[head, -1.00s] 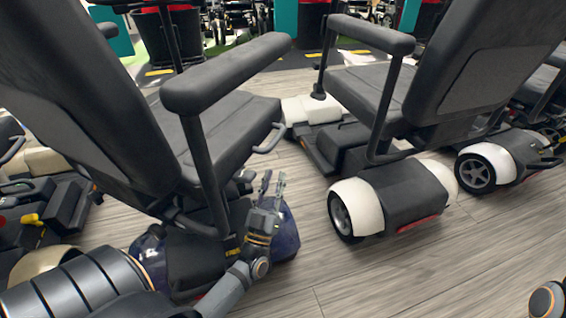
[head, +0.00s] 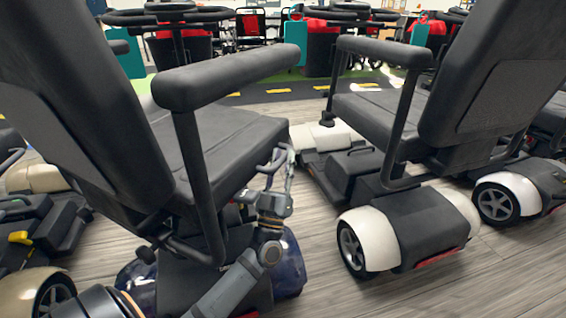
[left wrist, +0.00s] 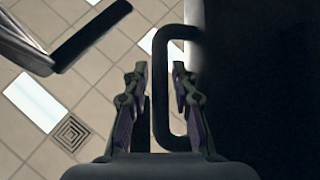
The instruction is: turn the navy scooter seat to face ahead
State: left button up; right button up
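The navy scooter's black seat (head: 225,135) is at the left of the head view, with a tall back and a padded armrest (head: 225,75). Its glossy navy body (head: 289,268) shows below, partly hidden by my left arm. My left gripper (head: 281,163) is at the seat's right edge, by a bent-bar lever. In the left wrist view, the black lever (left wrist: 159,60) is a loop beside the dark seat. One bar of it runs between my two open fingers (left wrist: 159,85), with visible gaps on both sides. My right gripper is out of view.
A white scooter (head: 410,225) with a black seat stands close on the right, with a strip of floor (head: 315,215) between. A cream scooter (head: 35,175) is at the left.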

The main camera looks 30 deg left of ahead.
pick_arm(q)
jog(key=shift+w+r, duration=0.2)
jog(key=shift+c, duration=0.4)
grip_shut()
